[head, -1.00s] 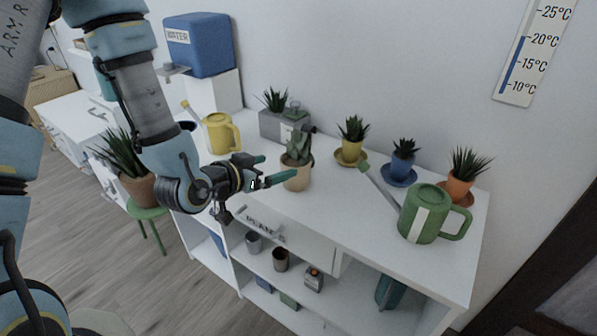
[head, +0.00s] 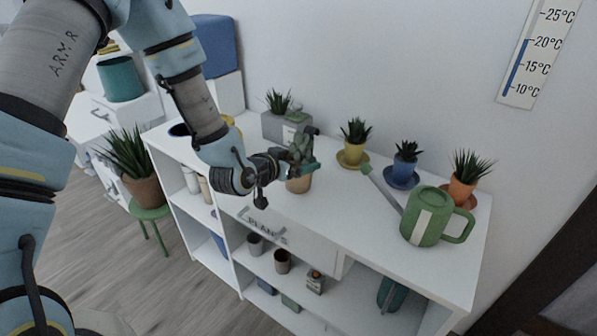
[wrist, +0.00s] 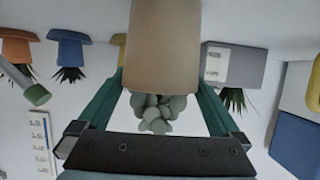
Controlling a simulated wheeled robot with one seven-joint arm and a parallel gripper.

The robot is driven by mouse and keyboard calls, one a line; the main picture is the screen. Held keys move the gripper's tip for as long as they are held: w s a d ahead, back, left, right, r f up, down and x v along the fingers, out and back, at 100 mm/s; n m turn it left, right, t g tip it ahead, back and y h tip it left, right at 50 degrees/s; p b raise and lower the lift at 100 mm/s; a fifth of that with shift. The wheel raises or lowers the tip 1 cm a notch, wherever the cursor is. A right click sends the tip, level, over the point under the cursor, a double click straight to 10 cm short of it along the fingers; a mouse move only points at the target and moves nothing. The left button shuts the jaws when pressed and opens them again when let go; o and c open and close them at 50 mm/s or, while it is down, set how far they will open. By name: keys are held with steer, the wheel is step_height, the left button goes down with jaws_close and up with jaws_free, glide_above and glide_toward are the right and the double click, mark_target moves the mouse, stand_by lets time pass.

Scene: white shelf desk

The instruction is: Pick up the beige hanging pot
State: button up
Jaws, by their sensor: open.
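The beige pot (head: 299,184) stands upright on the white desk top with a grey-green succulent in it. In the wrist view the pot (wrist: 163,45) appears upside down, with the succulent (wrist: 157,112) between the fingers. My gripper (head: 304,168) is at the upper part of the pot, partly hiding it and its plant in the head view. In the wrist view my gripper (wrist: 162,84) is open, one green finger on each side of the pot. Whether the fingers touch the pot, I cannot tell.
A grey planter (head: 275,124) stands behind the pot. Yellow (head: 352,153), blue (head: 403,171) and orange (head: 461,190) potted plants stand to the right. A green watering can (head: 427,217) is near the right end, its spout pointing towards the pot. The front desk top is clear.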

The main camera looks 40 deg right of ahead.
steer(key=c, duration=1.6)
